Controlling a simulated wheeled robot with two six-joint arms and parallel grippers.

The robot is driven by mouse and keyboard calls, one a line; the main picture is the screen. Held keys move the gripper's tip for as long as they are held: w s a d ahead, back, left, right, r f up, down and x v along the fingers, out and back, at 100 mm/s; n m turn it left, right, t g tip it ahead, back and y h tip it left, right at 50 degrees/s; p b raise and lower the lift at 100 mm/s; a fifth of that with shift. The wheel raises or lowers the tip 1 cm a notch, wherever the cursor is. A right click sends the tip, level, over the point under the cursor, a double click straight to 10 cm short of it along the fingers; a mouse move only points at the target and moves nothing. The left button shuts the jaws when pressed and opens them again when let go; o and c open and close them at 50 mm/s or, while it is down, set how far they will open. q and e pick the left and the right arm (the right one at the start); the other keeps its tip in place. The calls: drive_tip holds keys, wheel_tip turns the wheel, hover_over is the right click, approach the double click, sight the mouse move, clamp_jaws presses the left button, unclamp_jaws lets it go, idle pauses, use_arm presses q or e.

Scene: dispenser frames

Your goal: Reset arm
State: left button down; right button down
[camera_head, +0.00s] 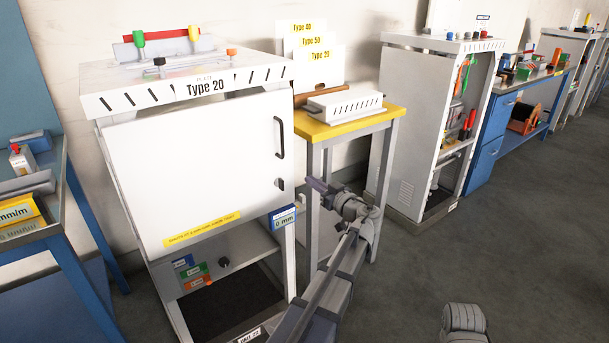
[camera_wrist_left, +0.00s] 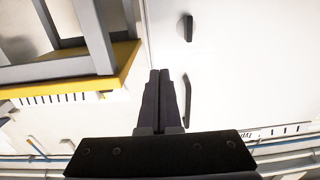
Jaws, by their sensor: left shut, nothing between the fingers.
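My left arm reaches up from the bottom middle of the head view. Its gripper (camera_head: 317,186) is beside the right edge of the white "Type 20" cabinet (camera_head: 195,170), in front of the yellow-topped stand. The fingers are together and empty in the left wrist view (camera_wrist_left: 160,100). That view looks upside down and shows the white cabinet door (camera_wrist_left: 235,60), its long dark handle (camera_wrist_left: 187,95) and a dark knob (camera_wrist_left: 187,28). A grey part of mine shows at the bottom right; my right gripper does not show.
The yellow-topped stand (camera_head: 352,123) holds a white slotted box (camera_head: 343,105). An open white cabinet (camera_head: 428,130) and a blue workbench (camera_head: 485,155) stand to the right. Another blue table (camera_head: 72,200) is at the left. The grey floor (camera_head: 540,240) at the right is clear.

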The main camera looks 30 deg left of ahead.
use_arm(q)
drive_tip(key=shift+v, duration=2.5)
drive_tip(key=s+d+r+m+g+h+p, duration=0.2)
drive_tip(key=s+d+m+h+p, duration=0.5)
drive_tip(key=s+d+p, duration=0.5)
drive_tip(key=s+d+r+m+g+h+p, duration=0.2)
drive_tip(key=s+d+m+h+p, duration=0.6)
drive_tip(key=d, duration=1.2)
drive_tip(key=s+m+g+p, duration=0.2)
drive_tip(key=s+p, duration=0.2)
drive_tip(key=p, duration=0.1)
drive_tip(key=shift+s+m+g+h+p, duration=0.3)
